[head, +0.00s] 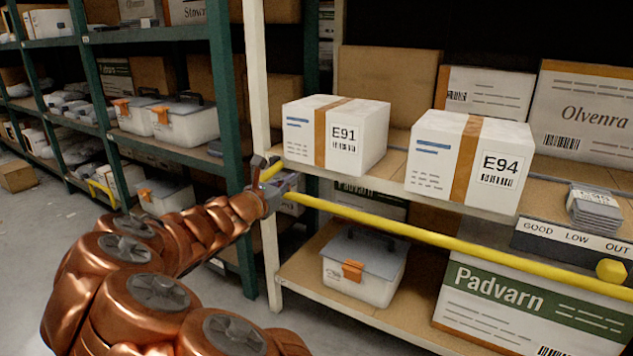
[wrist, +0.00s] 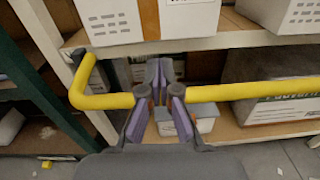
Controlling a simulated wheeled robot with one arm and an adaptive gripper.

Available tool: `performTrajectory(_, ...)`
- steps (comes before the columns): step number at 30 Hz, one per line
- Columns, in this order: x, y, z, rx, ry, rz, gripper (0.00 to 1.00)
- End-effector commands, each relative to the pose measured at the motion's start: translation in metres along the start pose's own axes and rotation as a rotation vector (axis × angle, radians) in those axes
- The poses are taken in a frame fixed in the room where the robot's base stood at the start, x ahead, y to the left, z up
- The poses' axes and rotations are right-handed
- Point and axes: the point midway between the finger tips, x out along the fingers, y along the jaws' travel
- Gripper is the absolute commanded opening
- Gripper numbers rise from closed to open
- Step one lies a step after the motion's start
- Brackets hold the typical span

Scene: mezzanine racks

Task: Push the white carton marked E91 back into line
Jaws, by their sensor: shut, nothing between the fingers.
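The white carton marked E91 (head: 304,135) stands upright on the shelf, with brown tape down its middle. In the wrist view its lower part (wrist: 110,20) shows at the top left, close to the shelf's front edge.
The yellow rail (head: 430,237) runs along the rack's front below the shelf edge, with a bend at its left end. A cream post (head: 257,100) stands left of E91. A lidded bin (head: 362,268) and Padvarn box (head: 530,305) are below. Larger boxes (head: 388,82) stand behind.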

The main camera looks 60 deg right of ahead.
Motion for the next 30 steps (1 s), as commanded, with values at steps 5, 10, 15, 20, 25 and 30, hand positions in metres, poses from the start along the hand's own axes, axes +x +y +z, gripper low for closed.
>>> performTrajectory(5,0.006,0.008,-0.012,-0.052,-0.008,0.020,0.00)
performTrajectory(10,0.016,0.008,-0.012,-0.051,-0.007,0.020,0.00)
performTrajectory(15,0.034,0.008,-0.012,-0.050,-0.006,0.019,0.00)
performTrajectory(20,0.052,0.008,-0.013,-0.049,-0.005,0.018,0.00)
performTrajectory(25,0.072,0.009,-0.012,-0.048,-0.005,0.020,0.00)
performTrajectory(30,0.094,0.009,-0.013,-0.049,-0.005,0.019,0.00)
